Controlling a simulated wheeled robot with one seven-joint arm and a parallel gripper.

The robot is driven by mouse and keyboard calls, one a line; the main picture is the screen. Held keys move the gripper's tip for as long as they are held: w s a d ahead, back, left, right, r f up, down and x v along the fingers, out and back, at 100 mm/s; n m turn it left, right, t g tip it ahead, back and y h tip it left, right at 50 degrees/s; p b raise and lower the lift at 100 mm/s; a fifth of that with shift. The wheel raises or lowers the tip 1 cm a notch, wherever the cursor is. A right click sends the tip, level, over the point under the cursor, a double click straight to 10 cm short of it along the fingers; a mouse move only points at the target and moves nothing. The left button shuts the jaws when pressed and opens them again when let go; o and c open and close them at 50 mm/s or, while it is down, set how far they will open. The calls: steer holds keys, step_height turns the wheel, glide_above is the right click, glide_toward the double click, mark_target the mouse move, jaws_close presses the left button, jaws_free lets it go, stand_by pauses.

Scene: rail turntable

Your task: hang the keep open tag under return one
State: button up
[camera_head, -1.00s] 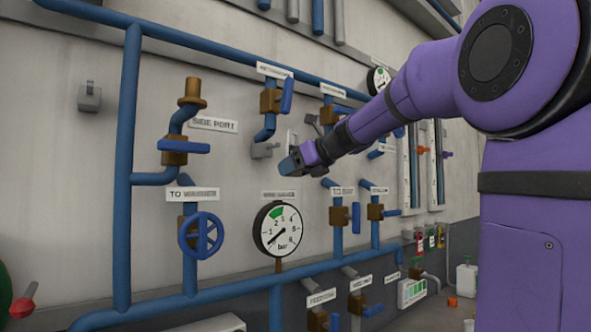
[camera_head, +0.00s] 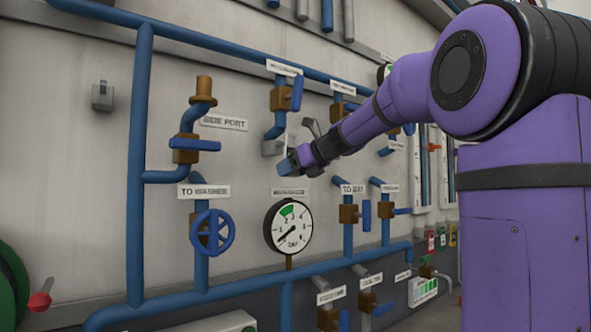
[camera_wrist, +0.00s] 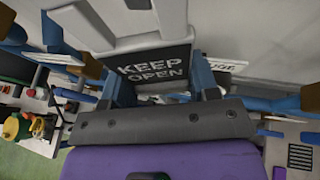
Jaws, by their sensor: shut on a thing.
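The tag is not clear in the head view. A light grey part (camera_wrist: 115,25) is above the tag in the wrist view; I cannot tell whether they touch. A grey wall bracket (camera_head: 273,147) is beside my gripper, under a valve (camera_head: 281,99) with a blue handle. The label (camera_head: 284,68) above that valve is too blurred to read.
A round gauge (camera_head: 288,227) is below my gripper. The side port valve (camera_head: 186,149) and a blue handwheel (camera_head: 211,231) are to the left. Blue pipes (camera_head: 138,180) stand out from the wall. Another grey bracket (camera_head: 102,96) is at upper left.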

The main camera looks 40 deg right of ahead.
steer(key=shift+w+f, duration=0.25)
steer(key=shift+w, duration=0.8)
steer(key=shift+w+f, duration=0.2)
steer(key=shift+w, duration=0.85)
steer(key=o, duration=1)
